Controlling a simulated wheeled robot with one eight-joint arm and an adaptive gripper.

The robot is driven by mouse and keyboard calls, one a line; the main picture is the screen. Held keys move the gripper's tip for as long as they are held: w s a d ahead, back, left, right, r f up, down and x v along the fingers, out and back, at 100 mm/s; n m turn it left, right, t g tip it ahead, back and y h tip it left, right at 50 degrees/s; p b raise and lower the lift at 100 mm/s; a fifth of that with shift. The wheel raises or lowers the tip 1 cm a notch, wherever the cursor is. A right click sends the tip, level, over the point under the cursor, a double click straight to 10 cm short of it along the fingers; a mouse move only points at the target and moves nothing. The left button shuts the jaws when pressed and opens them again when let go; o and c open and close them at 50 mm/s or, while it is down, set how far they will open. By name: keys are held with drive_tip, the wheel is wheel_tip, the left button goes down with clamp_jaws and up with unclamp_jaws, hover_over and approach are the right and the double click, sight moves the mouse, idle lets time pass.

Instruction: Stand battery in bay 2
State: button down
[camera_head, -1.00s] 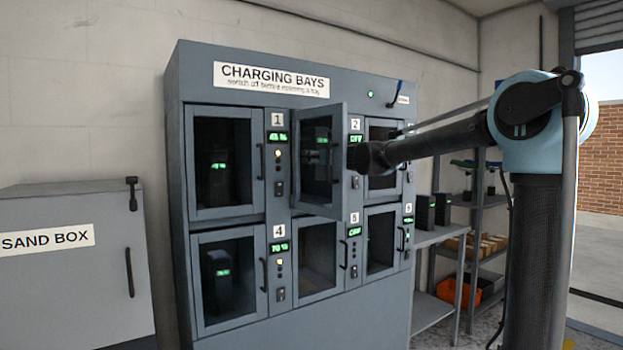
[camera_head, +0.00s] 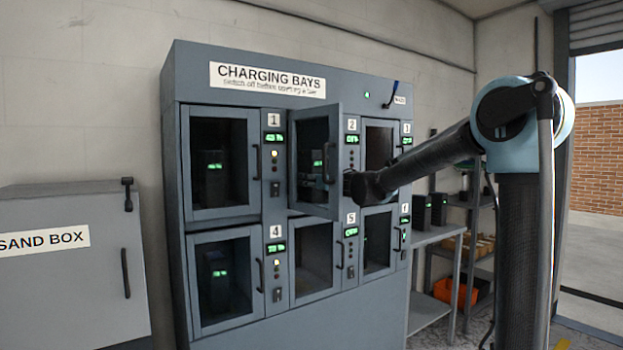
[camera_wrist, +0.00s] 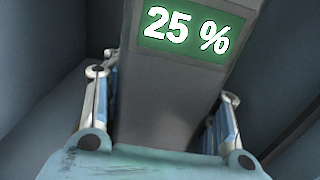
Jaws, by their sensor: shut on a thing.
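The grey battery (camera_wrist: 165,85) with a green "25 %" display stands between the two fingers of my gripper (camera_wrist: 163,98), which is shut on it in the wrist view. Grey walls show close on both sides. In the head view, the door of bay 2 (camera_head: 333,165) is swung open. The battery's green display (camera_head: 318,163) shows dimly through the door glass, with my gripper (camera_head: 312,180) around it. The battery looks about upright. Its bottom and the bay floor are hidden, so I cannot tell whether it touches the floor.
The charging cabinet (camera_head: 290,330) has other bays with shut doors; bays 1 (camera_head: 218,165) and 4 (camera_head: 222,280) hold batteries. My forearm passes in front of bay 3. A sand box (camera_head: 75,290) stands left. Shelves (camera_head: 432,236) with two dark batteries stand right.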

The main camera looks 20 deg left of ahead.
drive_tip(key=c, duration=0.6)
unclamp_jaws()
drive_tip(key=shift+v, duration=6.05)
